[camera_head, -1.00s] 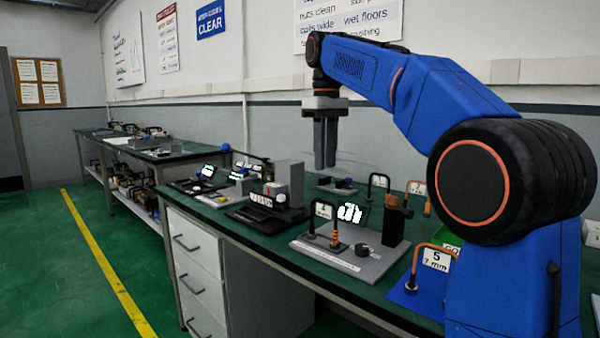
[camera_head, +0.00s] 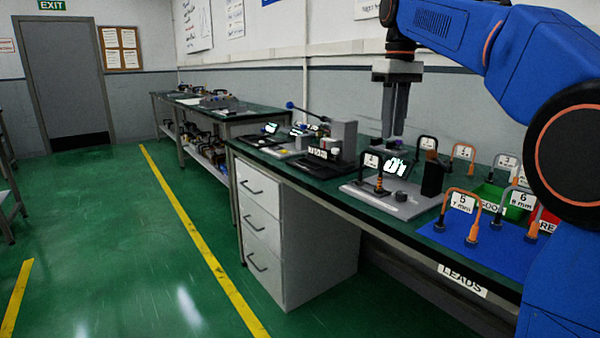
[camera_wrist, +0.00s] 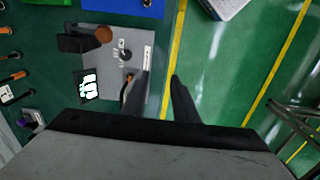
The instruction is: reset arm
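My blue arm (camera_head: 440,25) reaches from the right over the green bench. My gripper (camera_head: 396,135) points down above the bench, near a grey test unit (camera_head: 388,203) with a lit display. In the wrist view my gripper (camera_wrist: 160,75) shows two dark fingers held apart with nothing between them. I see no contact between the fingers and anything on the bench.
Numbered cable leads stand on a blue mat (camera_head: 450,236) at the right. A dark device with a grey block (camera_head: 343,140) stands left of the test unit. White drawers (camera_head: 262,225) stand under the bench. The green floor (camera_head: 120,240) at left is open.

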